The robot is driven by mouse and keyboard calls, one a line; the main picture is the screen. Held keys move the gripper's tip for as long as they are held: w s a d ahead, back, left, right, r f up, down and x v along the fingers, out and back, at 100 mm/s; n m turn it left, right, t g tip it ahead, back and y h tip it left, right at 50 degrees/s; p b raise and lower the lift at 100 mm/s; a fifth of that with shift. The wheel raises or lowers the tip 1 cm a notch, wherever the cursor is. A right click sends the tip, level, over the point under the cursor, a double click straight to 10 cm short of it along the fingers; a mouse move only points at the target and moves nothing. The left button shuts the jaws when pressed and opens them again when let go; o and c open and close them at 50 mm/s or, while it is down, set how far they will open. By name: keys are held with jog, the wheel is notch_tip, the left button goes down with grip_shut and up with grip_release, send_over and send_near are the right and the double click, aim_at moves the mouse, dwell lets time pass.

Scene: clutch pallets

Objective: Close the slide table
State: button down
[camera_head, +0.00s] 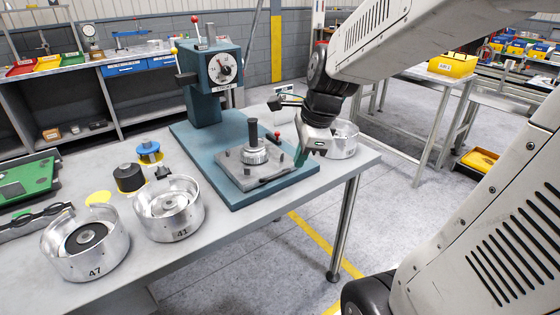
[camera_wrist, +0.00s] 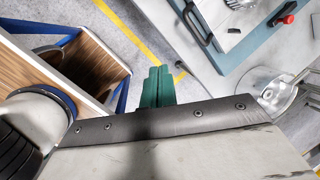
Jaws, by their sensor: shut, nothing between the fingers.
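The slide table (camera_head: 232,176) is a grey metal plate on the teal base (camera_head: 215,196) of a press. It sits toward the front of the base, out in front of the press column (camera_head: 205,105). A round fixture with a black post (camera_head: 254,133) stands on it, and a black handle (camera_head: 275,180) is at its front edge. The plate (camera_wrist: 225,14) and handle (camera_wrist: 197,24) show at the top of the wrist view. My gripper (camera_head: 301,156) is at the table's right side in the head view. Its green fingers (camera_wrist: 157,86) are together and empty, apart from the handle in the wrist view.
A metal housing (camera_head: 345,140) stands behind my gripper at the bench's right. Housings marked 47 (camera_head: 85,245) and 41 (camera_head: 168,210) stand at the left, near a black cylinder (camera_head: 129,178). A wooden-sided box (camera_wrist: 60,70) is left in the wrist view. Floor right of the bench is open.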

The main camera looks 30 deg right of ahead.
jog(key=w+d+f+m+t, duration=0.1)
jog(key=w+d+f+m, duration=0.35)
jog(key=d+m, duration=0.6)
jog(key=shift+m+h, duration=0.3)
jog(key=shift+m, duration=0.65)
jog(key=x, duration=0.6)
jog(key=a+x, duration=0.1)
jog(key=x, duration=0.3)
jog(key=shift+w+r, duration=0.1)
jog(key=shift+w, duration=0.1)
jog(key=w, duration=0.3)
jog(key=shift+w+r, duration=0.1)
jog(key=shift+w, duration=0.45)
jog(key=shift+w, duration=0.1)
